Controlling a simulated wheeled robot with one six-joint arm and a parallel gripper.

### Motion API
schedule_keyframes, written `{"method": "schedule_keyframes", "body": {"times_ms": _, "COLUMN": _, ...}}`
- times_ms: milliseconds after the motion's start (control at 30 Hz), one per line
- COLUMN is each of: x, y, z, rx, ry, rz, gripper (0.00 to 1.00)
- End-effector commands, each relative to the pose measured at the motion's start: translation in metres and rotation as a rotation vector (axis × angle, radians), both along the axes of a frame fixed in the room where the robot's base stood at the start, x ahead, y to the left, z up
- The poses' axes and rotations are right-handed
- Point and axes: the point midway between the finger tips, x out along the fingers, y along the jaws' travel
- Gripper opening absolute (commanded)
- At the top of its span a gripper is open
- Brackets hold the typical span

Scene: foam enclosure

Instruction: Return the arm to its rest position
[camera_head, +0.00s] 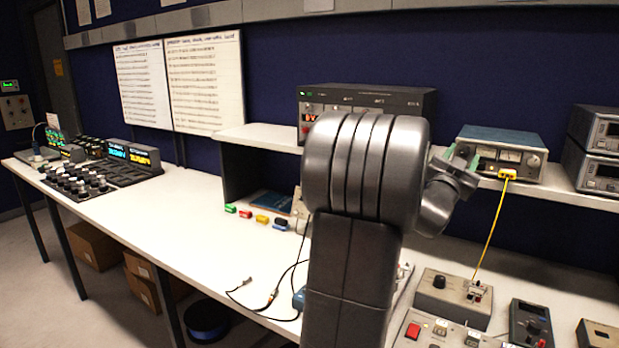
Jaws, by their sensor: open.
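My arm rises in the middle foreground of the head view, a thick grey metal link with a large ribbed joint. It bends to the right at the top, and my gripper (463,157) shows small beyond it, pointing up and away. Its two fingers, with greenish pads, stand apart with nothing seen between them. It appears in front of the left end of a teal-topped meter unit (503,143) on the shelf; I cannot tell the gap between them. My arm hides part of the bench and shelf behind it.
A yellow cable (490,236) runs from the meter unit down to a grey box (452,299) on the white bench (190,228). A black instrument (368,99) stands on the shelf behind my arm. Coloured connectors (262,219) and black leads lie left of it. The left bench middle is clear.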

Motion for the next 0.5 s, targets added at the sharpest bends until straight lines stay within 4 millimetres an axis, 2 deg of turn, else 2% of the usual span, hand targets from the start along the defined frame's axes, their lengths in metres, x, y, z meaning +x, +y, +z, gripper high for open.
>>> {"method": "schedule_keyframes", "body": {"times_ms": 100, "x": 0.0, "y": -0.001, "z": 0.001, "rx": -0.077, "ry": 0.052, "rz": -0.001, "gripper": 0.45}}
{"method": "schedule_keyframes", "body": {"times_ms": 500, "x": -0.058, "y": 0.046, "z": -0.031, "rx": -0.078, "ry": 0.046, "rz": 0.002, "gripper": 0.45}}
